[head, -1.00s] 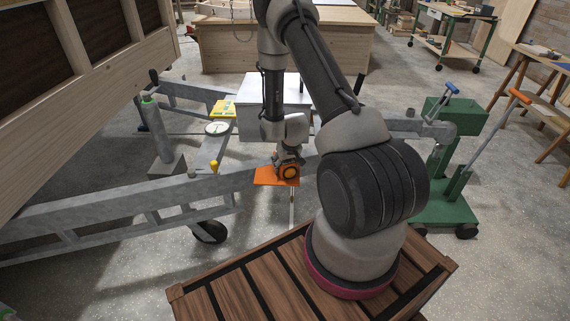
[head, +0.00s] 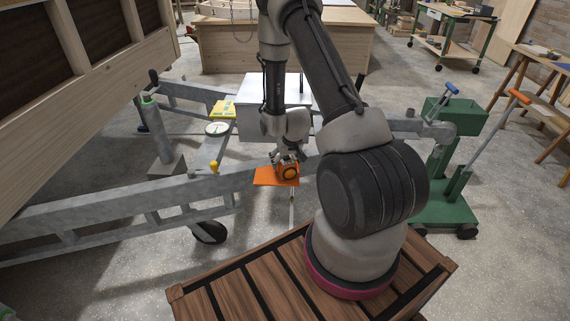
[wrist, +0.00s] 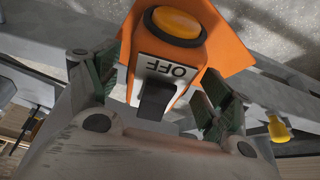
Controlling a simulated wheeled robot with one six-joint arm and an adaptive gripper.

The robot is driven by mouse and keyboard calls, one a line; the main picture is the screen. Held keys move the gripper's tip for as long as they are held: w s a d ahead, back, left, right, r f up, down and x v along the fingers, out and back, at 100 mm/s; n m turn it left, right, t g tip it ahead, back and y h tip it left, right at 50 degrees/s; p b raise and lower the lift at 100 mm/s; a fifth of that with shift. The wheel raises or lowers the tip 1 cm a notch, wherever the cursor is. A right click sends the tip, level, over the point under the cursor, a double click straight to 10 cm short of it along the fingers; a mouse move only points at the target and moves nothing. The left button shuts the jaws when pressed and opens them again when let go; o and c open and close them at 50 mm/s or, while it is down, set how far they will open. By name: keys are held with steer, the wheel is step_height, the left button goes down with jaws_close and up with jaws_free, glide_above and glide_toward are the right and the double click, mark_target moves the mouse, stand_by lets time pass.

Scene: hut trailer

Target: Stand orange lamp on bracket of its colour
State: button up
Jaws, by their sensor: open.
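The orange lamp (head: 288,172) stands on the orange bracket (head: 264,177), a flat plate at the trailer's grey frame. In the wrist view the lamp (wrist: 186,55) shows an amber lens, an OFF label and a black switch. The orange bracket (wrist: 235,45) lies behind and beside it. My gripper (head: 286,157) is just above the lamp. In the wrist view its open fingers (wrist: 157,92) are spread on either side of the lamp's near end. The lamp's underside and its contact with the bracket are hidden.
A yellow plate (head: 222,109) and a white round dial (head: 217,128) sit on the frame to the left. A yellow knob (head: 214,166) is on the beam, and a white box (head: 258,121) stands behind my gripper. A green wheeled stand (head: 443,190) is at right.

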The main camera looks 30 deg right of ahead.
steer(key=v, duration=0.8)
steer(key=shift+a+r, duration=0.1)
steer(key=shift+r, duration=0.05)
steer(key=s+a+r, duration=0.2)
steer(key=s+r, duration=0.1)
steer(key=r, duration=0.5)
steer(key=s+a+r+n, duration=0.1)
steer(key=s+a+r, duration=0.1)
steer(key=r, duration=0.6)
steer(key=s+a+r, duration=0.1)
steer(key=s+r, duration=0.2)
steer(key=r, duration=0.5)
steer(key=s+a+r, duration=0.2)
steer(key=s+r, duration=0.3)
steer(key=s, duration=0.4)
steer(key=s+a+r+n, duration=0.1)
steer(key=s+r, duration=0.5)
steer(key=s, duration=0.4)
steer(key=shift+a+y, duration=0.4)
